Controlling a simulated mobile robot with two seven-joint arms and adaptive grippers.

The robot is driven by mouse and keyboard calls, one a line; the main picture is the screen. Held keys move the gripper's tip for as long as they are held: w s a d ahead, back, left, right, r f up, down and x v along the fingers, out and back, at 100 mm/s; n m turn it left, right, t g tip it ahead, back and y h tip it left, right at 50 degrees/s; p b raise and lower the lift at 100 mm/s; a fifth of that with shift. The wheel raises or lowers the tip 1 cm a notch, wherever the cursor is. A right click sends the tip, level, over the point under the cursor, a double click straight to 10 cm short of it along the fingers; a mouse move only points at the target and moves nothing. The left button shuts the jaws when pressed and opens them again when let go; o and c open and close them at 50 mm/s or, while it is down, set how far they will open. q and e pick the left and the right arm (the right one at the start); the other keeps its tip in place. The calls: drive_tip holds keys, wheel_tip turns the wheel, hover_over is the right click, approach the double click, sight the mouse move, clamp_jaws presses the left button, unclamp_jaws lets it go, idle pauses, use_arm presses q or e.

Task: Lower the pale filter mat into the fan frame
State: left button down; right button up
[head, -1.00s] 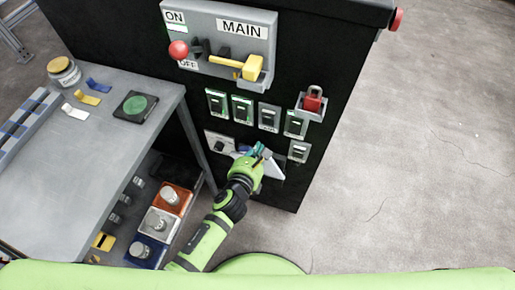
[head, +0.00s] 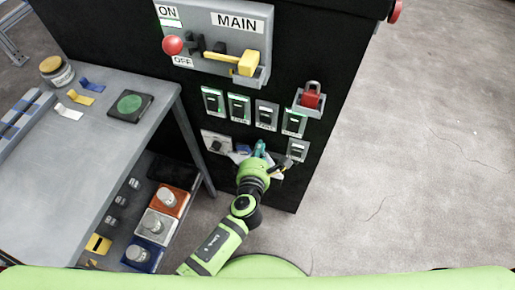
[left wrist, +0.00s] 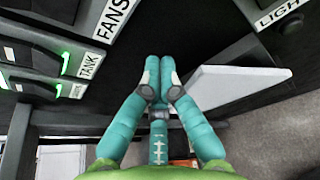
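A pale flat slab (left wrist: 232,86), which looks like the filter mat, lies just right of my left gripper's fingers in the left wrist view. In the head view only bits of a pale piece (head: 277,166) show beside my left gripper (head: 260,150), low on the black cabinet's front. In the left wrist view the teal fingers of that gripper (left wrist: 159,72) are closed together at the tips. The slab's near end passes close behind the right finger; I cannot see it between the tips. I cannot make out a fan frame. My right gripper is out of view.
The floor (head: 420,150) at right is clear.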

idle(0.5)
use_arm(q)
drive_tip(key=shift+d+m+t, duration=0.25)
drive_tip(key=shift+m+t, duration=0.05)
drive_tip(key=shift+m, duration=0.2)
drive_tip(key=shift+w+d+m+t+y+b, duration=0.1)
drive_tip(key=shift+d+m+t+y+b, duration=0.1)
drive_tip(key=shift+m+y, duration=0.3)
drive_tip(key=shift+d+m+t+y+b, duration=0.1)
drive_tip(key=shift+d+m+y+b, duration=0.1)
drive_tip(key=shift+m, duration=0.8)
drive_tip(key=m+t, duration=0.1)
drive_tip(key=m, duration=0.1)
drive_tip(key=d+m+t+y, duration=0.1)
drive_tip(key=m, duration=0.1)
drive_tip(key=shift+d+b, duration=0.15)
drive_tip(key=shift+b, duration=0.2)
drive_tip(key=shift+f+b, duration=1)
drive_tip(key=shift+f, duration=0.2)
drive_tip(key=shift+r, duration=0.15)
